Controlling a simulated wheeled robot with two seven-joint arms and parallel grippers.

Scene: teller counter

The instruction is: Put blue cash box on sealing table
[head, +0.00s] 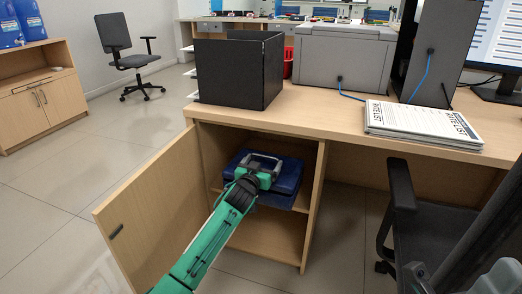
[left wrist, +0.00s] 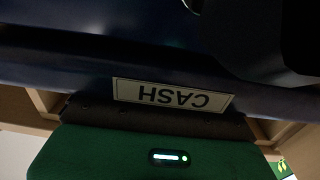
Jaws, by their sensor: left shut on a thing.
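The blue cash box (head: 289,178) is on the upper shelf inside the open cabinet under the counter. A grey handle stands on its top. My left gripper (head: 262,170) reaches into the cabinet and is shut on this handle. In the left wrist view the dark blue box (left wrist: 60,60) fills the upper part, with a white CASH label upside down. I cannot tell whether the box is lifted off the shelf. I cannot make out which surface is the sealing table. My right gripper is not in view.
The cabinet door (head: 150,215) stands open at the left. A black chair (head: 430,215) stands at the right.

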